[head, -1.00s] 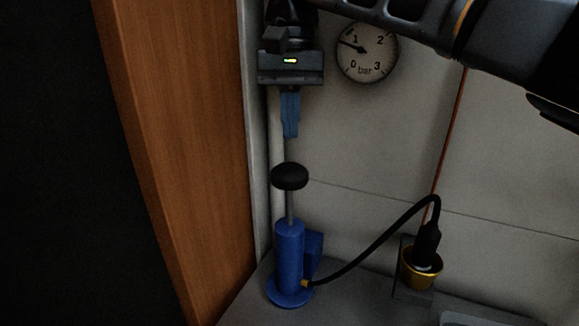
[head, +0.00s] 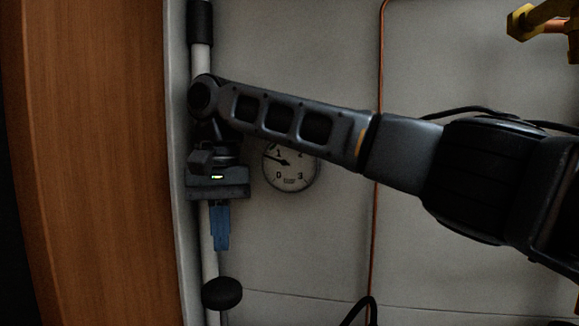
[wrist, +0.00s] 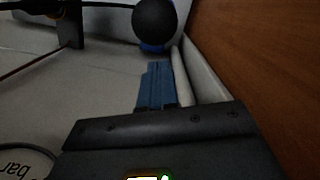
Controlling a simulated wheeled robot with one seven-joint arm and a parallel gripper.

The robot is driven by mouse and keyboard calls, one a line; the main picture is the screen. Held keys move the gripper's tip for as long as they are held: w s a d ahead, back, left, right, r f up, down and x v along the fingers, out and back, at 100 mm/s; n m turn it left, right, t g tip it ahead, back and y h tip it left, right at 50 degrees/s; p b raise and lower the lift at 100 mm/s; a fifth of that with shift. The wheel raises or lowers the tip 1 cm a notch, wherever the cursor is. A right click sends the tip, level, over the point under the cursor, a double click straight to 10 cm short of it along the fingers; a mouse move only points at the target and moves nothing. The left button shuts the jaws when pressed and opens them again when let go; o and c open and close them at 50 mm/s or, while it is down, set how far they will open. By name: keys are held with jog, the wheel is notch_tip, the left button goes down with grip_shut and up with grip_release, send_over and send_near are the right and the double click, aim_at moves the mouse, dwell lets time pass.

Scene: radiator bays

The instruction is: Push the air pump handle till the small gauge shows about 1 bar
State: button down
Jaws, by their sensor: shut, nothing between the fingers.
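My gripper (head: 220,249) points down with its blue fingers shut and empty. In the head view it is above the round black pump handle (head: 221,293), with a gap between them. In the wrist view the blue fingers (wrist: 158,62) point toward the black handle knob (wrist: 155,22). A bit of the blue pump (wrist: 153,48) shows behind the knob; the head view cuts off the pump body. The small round gauge (head: 297,179) is on the wall to the right of my gripper. Its needle points left and slightly up, between 0 and 1, nearer 1.
A wooden panel (head: 90,170) stands to the left. A pale vertical pipe (head: 202,60) runs behind my gripper. A thin copper pipe (head: 378,60) runs down the wall right of the gauge. Yellow fittings (head: 541,20) are at the top right.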

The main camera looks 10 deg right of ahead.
dwell(0.4)
jog(key=p, duration=0.5)
send_near(222, 281)
jog(key=shift+r, duration=0.3)
jog(key=f+b, duration=0.4)
jog(key=b, duration=0.1)
jog(key=f+b, duration=0.3)
jog(key=shift+s, duration=0.35)
